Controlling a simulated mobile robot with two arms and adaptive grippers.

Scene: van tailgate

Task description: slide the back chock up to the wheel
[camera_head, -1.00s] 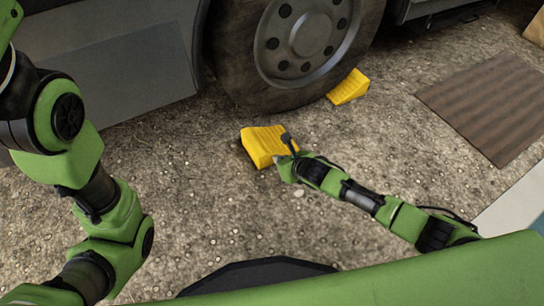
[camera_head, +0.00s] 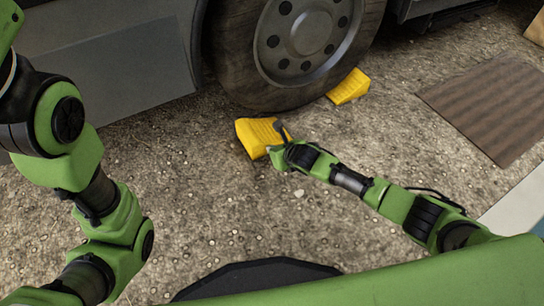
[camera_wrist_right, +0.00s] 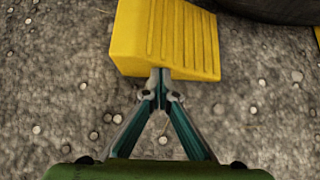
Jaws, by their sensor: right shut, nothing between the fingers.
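A yellow ribbed chock (camera_head: 256,136) lies on the gravel just below the near side of the wheel (camera_head: 232,72), with a small gap to the tyre. My right gripper (camera_head: 280,130) is shut and empty, its tips at the chock's near side. In the right wrist view the chock (camera_wrist_right: 165,35) fills the top middle, and the closed fingertips (camera_wrist_right: 160,74) meet its lower edge, appearing to touch it. The dark tyre (camera_wrist_right: 270,9) shows at the top right. A second yellow chock (camera_head: 349,87) sits at the wheel's right side. My left gripper is out of frame.
The grey vehicle side (camera_head: 100,60) stands behind on the left. A brown ribbed mat (camera_head: 492,105) lies at the right, with a pale panel (camera_head: 518,200) below it. The gravel around the chock is clear apart from small stones.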

